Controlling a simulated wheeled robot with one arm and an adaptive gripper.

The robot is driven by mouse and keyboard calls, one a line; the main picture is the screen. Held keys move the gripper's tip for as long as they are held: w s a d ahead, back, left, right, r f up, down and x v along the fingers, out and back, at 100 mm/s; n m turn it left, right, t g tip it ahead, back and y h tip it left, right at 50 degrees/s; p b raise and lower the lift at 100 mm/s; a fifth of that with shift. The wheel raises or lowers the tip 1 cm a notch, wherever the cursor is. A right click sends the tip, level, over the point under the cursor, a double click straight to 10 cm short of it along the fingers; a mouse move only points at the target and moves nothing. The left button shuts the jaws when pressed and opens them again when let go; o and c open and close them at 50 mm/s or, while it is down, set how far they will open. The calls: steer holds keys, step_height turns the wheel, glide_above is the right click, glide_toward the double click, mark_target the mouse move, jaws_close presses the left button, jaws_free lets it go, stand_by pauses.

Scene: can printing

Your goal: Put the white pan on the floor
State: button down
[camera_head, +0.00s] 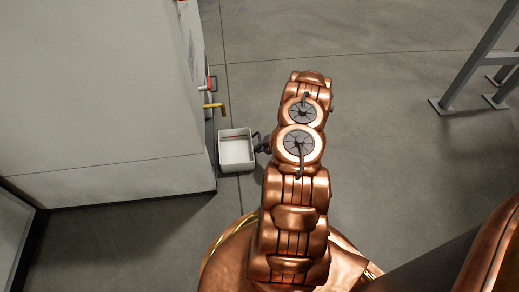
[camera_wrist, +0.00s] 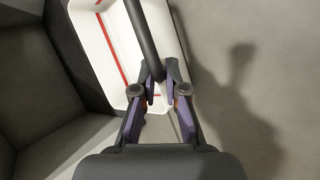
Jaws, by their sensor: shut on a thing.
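The white pan (camera_head: 222,150) is a rectangular open tray with a dark handle, beside the lower right corner of the white cabinet in the head view. In the wrist view the pan (camera_wrist: 92,40) shows a red line inside. My gripper (camera_head: 263,144) is at the pan's right side, mostly hidden by my arm in the head view. In the wrist view my gripper (camera_wrist: 160,92) is shut on the pan's dark handle, which runs up between the fingers. I cannot tell whether the pan's underside touches the floor.
The white cabinet (camera_head: 110,100) stands close at left, with a yellow handle (camera_head: 213,106) and a red handle (camera_head: 212,84) sticking out above the pan. Grey floor (camera_head: 390,130) is clear to the right. Grey metal frame legs (camera_head: 470,75) stand at the upper right.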

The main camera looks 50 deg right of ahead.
steer(key=shift+f, duration=0.1)
steer(key=c, duration=1.2)
jaws_free()
steer(key=p+v, duration=0.3)
steer(key=v, duration=0.9)
steer(key=shift+p, duration=0.4)
